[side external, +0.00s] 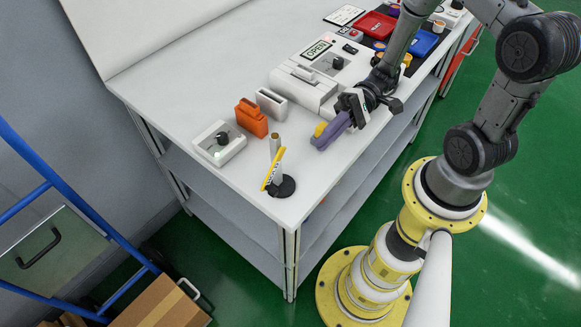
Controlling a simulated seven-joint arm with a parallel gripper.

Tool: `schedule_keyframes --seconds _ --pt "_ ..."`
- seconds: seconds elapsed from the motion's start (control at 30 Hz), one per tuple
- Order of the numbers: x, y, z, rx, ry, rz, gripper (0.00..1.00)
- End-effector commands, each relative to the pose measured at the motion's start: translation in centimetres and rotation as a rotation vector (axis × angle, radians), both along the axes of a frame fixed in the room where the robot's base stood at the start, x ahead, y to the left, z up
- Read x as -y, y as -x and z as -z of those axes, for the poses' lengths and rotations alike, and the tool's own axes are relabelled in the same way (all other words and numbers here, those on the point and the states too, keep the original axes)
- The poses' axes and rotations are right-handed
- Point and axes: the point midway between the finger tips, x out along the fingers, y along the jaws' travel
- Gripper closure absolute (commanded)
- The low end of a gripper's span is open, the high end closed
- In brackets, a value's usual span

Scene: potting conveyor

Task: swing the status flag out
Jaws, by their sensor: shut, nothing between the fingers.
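The status flag (273,168) is a narrow yellow plate with dark marks, on a pale upright post (275,145) near the table's front corner. The post stands on a round black base (283,187). The flag sits close against the post and looks tilted in the picture. My gripper (353,107) is shut, to the right of the flag and clearly apart from it. A purple piece with a yellow part (331,131) shows just at its front; I cannot tell whether it touches the gripper. The fingertips are hard to make out.
Left of the flag are a white box with a black knob (219,143), an orange holder (251,118) and a white holder (271,103). Behind is a white unit with an OPEN sign (316,49). Red (374,24) and blue (422,42) trays lie farther back.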

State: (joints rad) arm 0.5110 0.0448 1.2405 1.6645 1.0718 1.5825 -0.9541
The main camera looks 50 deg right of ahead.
Motion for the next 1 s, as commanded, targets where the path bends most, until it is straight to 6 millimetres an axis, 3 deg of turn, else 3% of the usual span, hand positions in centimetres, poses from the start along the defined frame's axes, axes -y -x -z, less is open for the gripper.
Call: schedule_keyframes --seconds 0.7,0.83,1.0 --pt "0.9 0.2 -2.5 -1.037 0.191 0.198 1.0" --pt "1.2 0.1 -3.6 -1.129 0.222 0.25 1.0" --pt "1.4 0.0 -4.7 -1.102 0.242 0.27 1.0"
